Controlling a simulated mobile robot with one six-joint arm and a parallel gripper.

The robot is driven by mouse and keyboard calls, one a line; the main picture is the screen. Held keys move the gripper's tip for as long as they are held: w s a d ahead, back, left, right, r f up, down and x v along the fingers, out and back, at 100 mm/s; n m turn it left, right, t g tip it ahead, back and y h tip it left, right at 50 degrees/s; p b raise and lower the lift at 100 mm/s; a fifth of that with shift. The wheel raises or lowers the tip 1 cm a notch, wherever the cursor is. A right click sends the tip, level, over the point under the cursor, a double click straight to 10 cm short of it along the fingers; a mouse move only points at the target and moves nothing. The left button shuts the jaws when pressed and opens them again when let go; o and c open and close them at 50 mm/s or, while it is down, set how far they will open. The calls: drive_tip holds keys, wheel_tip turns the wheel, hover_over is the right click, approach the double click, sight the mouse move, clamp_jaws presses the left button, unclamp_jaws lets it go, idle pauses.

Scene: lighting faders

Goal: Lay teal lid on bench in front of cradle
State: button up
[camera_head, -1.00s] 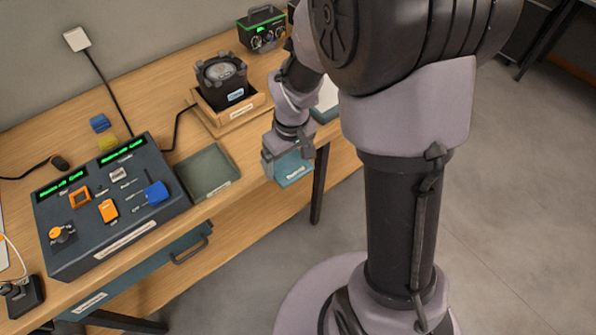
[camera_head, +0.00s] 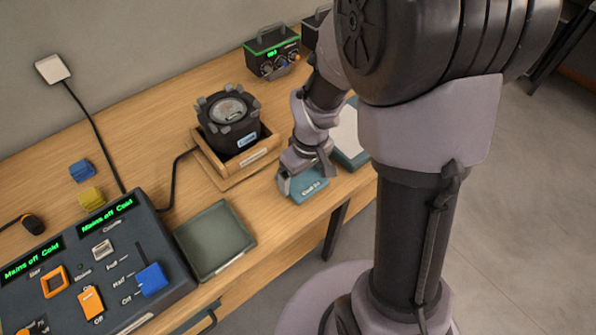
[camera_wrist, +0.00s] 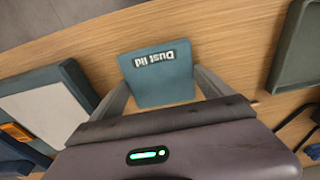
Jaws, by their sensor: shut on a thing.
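The teal lid (camera_head: 309,190), labelled "Dust lid", is held by my gripper (camera_head: 296,184) low over the bench (camera_head: 285,222), near its front edge. In the wrist view the lid (camera_wrist: 160,84) sits between my two fingers, with bench wood around it. I cannot tell whether it touches the bench top. The wooden cradle (camera_head: 216,172) stands behind and left of the lid, with a dark round device (camera_head: 230,118) sitting in it. My gripper is shut on the lid and hides part of it.
A green-grey tray (camera_head: 214,240) lies left of the lid. A teal-edged pad with a pale top (camera_head: 349,139) lies close on the right. The control panel (camera_head: 95,275) fills the front left. A black meter box (camera_head: 271,52) stands at the back.

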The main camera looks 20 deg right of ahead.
drive_tip(key=shift+s+d+r, duration=0.15)
drive_tip(key=shift+s, duration=0.1)
drive_tip(key=shift+f, duration=0.2)
drive_tip(key=o, duration=1.3)
drive_tip(key=shift+o, duration=0.2)
wheel_tip(320, 180, up, 12)
drive_tip(key=s+p, duration=0.1)
drive_tip(key=p, duration=0.5)
wheel_tip(320, 180, up, 11)
drive_tip(key=m+t, duration=0.3)
drive_tip(key=m, duration=0.2)
hover_over(308, 184)
drive_tip(key=s+a, duration=0.5)
drive_tip(key=s, duration=0.2)
drive_tip(key=s+a+r+m+t+y, duration=0.1)
drive_tip(key=s+a+r+m, duration=0.1)
drive_tip(key=s, duration=0.3)
drive_tip(key=shift+s+a+r+m+y+b, duration=0.25)
drive_tip(key=shift+r+m, duration=0.25)
drive_tip(key=shift+r, duration=0.3)
